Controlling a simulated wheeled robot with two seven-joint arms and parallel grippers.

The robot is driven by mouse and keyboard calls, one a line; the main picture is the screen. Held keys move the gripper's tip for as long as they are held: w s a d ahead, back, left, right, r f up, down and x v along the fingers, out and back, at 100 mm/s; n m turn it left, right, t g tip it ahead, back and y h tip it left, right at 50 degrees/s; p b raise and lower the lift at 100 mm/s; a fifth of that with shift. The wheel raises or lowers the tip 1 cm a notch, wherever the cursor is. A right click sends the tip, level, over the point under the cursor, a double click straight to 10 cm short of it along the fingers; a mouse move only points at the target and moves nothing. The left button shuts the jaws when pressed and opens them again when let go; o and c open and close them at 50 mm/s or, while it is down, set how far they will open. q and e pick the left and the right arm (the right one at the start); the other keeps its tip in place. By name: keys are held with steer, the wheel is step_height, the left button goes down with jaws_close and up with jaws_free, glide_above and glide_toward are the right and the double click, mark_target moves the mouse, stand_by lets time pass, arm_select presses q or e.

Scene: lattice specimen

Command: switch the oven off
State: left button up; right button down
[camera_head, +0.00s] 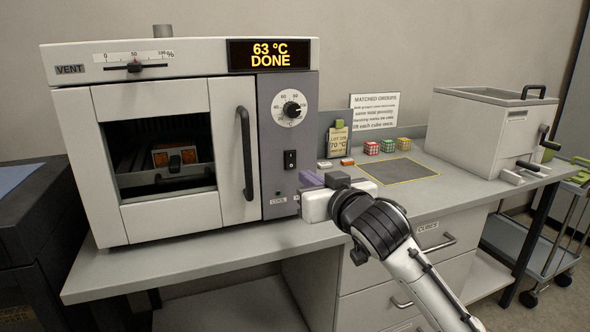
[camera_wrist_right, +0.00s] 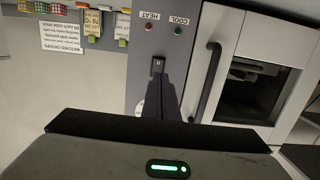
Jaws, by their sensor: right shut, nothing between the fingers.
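The oven (camera_head: 165,219) stands at the left of the bench, its display (camera_head: 269,55) reading "63 °C DONE". A black rocker switch (camera_head: 290,159) sits on its grey panel below the dial (camera_head: 291,109). My right gripper (camera_head: 308,180) is shut and empty, just right of and below the switch. In the right wrist view the dark fingers (camera_wrist_right: 172,92) reach to the switch (camera_wrist_right: 158,65) and cover part of it; I cannot tell whether they touch. The HEAT lamp (camera_wrist_right: 148,27) looks dull red and the COOL lamp (camera_wrist_right: 178,31) dark. My left gripper is not in view.
The oven's door handle (camera_head: 246,152) juts out left of the panel. A lidded grey bath (camera_head: 470,125) stands farther right, near a trolley (camera_head: 530,245).

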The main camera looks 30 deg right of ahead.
mark_target(290, 165)
steer(key=x, duration=0.8)
steer(key=shift+w, duration=0.25)
